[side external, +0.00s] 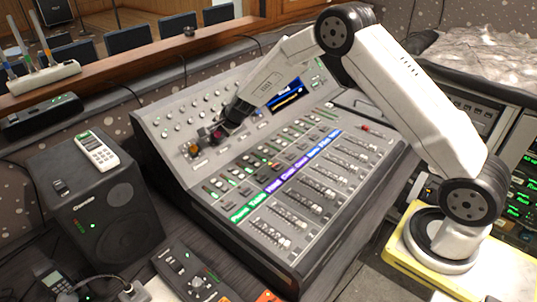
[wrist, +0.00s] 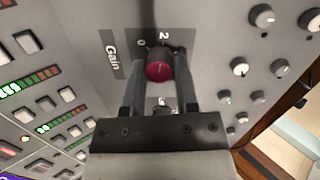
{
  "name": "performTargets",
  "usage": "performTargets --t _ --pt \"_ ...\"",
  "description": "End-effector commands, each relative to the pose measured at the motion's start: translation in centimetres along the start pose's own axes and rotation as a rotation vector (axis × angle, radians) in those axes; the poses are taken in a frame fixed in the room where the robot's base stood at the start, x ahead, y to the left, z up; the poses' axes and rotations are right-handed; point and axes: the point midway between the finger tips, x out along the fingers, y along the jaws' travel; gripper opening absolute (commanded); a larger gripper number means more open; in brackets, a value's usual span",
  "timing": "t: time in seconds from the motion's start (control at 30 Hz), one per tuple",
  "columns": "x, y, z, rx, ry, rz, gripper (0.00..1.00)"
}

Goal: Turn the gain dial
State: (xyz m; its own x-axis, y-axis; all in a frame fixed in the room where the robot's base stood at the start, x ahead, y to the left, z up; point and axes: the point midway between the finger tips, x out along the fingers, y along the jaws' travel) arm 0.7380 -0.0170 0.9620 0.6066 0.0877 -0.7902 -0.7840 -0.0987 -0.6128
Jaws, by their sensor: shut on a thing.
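The gain dial (wrist: 159,68) is a dark red knob with a light line on its face, in the upper middle of the wrist view. It sits on the grey panel beside a dark "Gain" label (wrist: 112,52) and the marks 0 and 2. My gripper (wrist: 160,75) has one finger on each side of the dial and is shut on it. In the side external view my gripper (side external: 222,134) reaches down to the upper part of the mixing console (side external: 330,222), and its fingers partly hide the dial.
Several white and grey knobs (wrist: 262,16) stand near the dial. An amber knob (side external: 194,149) is left of my gripper. Rows of faders (side external: 320,193) cover the console's lower part. A speaker (side external: 135,210) with a white remote (side external: 97,152) on top stands at the left.

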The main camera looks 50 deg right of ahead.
Motion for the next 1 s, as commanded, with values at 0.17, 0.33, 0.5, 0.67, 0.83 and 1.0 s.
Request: performTargets --t 0.17,0.33,0.5,0.67,0.83,1.0 --pt "-0.03 0.01 -0.04 0.048 -0.002 -0.004 0.00" --pt "-0.03 0.04 -0.07 0.134 -0.007 -0.012 0.00" --pt "-0.03 0.06 -0.09 0.252 -0.013 -0.023 0.00" --pt "-0.04 0.08 -0.11 0.383 -0.021 -0.036 0.00" --pt "-0.04 0.13 -0.11 0.526 -0.029 -0.049 0.00" --pt "-0.03 0.18 -0.11 0.670 -0.037 -0.062 0.00"
